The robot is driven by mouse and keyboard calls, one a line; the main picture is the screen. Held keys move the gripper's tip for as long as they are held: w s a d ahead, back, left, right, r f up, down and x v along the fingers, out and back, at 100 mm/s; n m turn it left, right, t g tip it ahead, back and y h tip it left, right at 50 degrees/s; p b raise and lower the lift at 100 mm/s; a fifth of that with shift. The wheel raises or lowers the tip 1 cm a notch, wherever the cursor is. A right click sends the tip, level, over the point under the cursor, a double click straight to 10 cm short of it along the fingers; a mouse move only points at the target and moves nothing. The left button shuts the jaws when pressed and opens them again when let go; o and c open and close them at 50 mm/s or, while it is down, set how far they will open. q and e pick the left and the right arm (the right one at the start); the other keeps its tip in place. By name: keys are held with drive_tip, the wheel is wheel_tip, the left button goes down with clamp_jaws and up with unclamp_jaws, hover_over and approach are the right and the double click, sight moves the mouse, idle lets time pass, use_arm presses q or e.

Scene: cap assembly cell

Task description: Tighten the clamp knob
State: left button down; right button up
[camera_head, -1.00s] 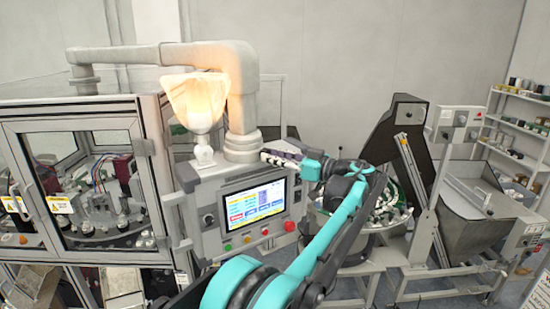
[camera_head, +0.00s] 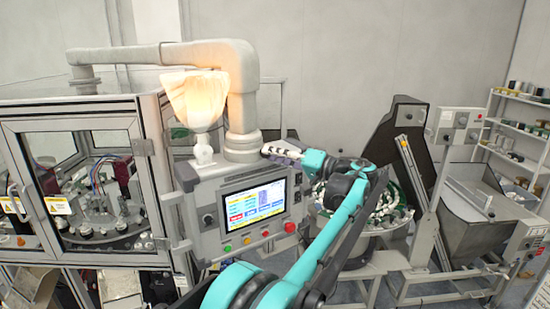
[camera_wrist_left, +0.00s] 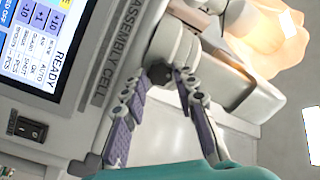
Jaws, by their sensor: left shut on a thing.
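The clamp knob (camera_wrist_left: 158,76) is small and dark in the left wrist view, at the base of a pale grey support above the panel. My left gripper (camera_wrist_left: 162,82) has its purple-grey fingers on both sides of it, shut on the knob near the fingertips. In the head view, my left gripper (camera_head: 272,150) reaches in from the right of the support pipe (camera_head: 243,120), just above the control panel (camera_head: 245,240). The knob cannot be made out there. My right gripper is in no view.
The panel's lit touchscreen (camera_head: 254,204) and coloured buttons (camera_head: 247,240) lie close below my gripper. A glowing covered lamp (camera_head: 196,98) stands to its left. A glazed machine enclosure (camera_head: 80,180) is on the left; a feeder bowl of parts (camera_head: 385,210) lies behind my arm.

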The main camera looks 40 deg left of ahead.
use_arm(q)
drive_tip(key=m, duration=0.5)
drive_tip(key=shift+m, duration=0.3)
idle(0.4)
drive_tip(key=c, duration=1.2)
unclamp_jaws()
drive_tip(key=d, duration=0.8)
drive_tip(key=w+d, duration=0.1)
drive_tip(key=d, duration=0.3)
drive_tip(key=shift+w, duration=0.1)
